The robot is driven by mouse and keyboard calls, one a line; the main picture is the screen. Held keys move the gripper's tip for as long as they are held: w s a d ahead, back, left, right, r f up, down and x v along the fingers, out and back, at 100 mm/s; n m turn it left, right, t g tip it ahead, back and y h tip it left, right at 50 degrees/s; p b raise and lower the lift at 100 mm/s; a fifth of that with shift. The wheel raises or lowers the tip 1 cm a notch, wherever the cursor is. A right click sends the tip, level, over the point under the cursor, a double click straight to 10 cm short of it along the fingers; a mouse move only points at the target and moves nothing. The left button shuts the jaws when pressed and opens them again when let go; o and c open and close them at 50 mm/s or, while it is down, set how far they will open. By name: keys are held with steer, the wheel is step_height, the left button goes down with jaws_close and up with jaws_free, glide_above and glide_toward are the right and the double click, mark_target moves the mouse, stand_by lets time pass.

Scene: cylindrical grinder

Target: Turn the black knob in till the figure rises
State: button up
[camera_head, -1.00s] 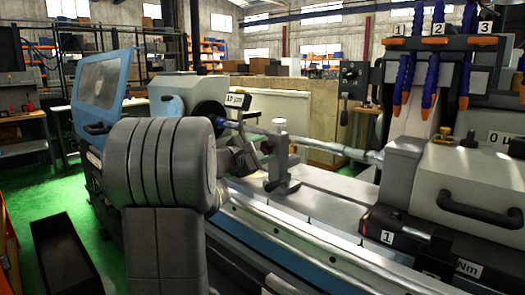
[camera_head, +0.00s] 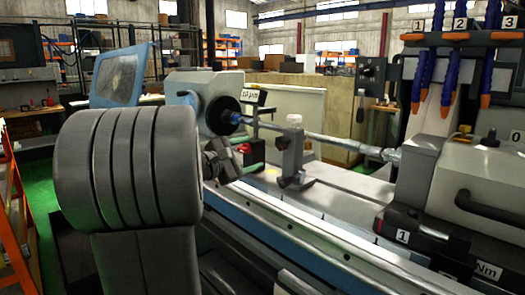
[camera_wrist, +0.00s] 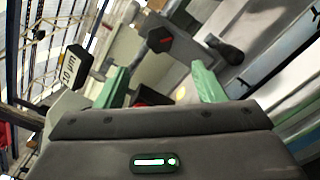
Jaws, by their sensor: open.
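My gripper (camera_wrist: 158,88) is open, its two green fingers apart with nothing held between them. A black knob (camera_wrist: 160,40) with a dark red face is beyond the fingertips, near the top middle of the wrist view. A white plate (camera_wrist: 72,66) reading 10 µm is left of the fingers. It also shows in the head view (camera_head: 253,97), too small to read surely. In the head view my gripper (camera_head: 255,155) is near the steady-rest post (camera_head: 292,152), below the plate; I cannot pick out the knob there.
A dark rounded handle (camera_wrist: 229,50) lies right of the knob in the wrist view. In the head view, a black chuck (camera_head: 222,115) holds a long shaft (camera_head: 340,143) over the grinder bed (camera_head: 345,200). A blue-framed door (camera_head: 120,75) stands at left.

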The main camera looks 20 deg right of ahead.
mark_target(279, 144)
steer(key=shift+v, duration=1.1)
stand_by(1.0)
steer(key=x, duration=1.4)
steer(key=shift+r, duration=0.1)
steer(key=shift+a, duration=0.1)
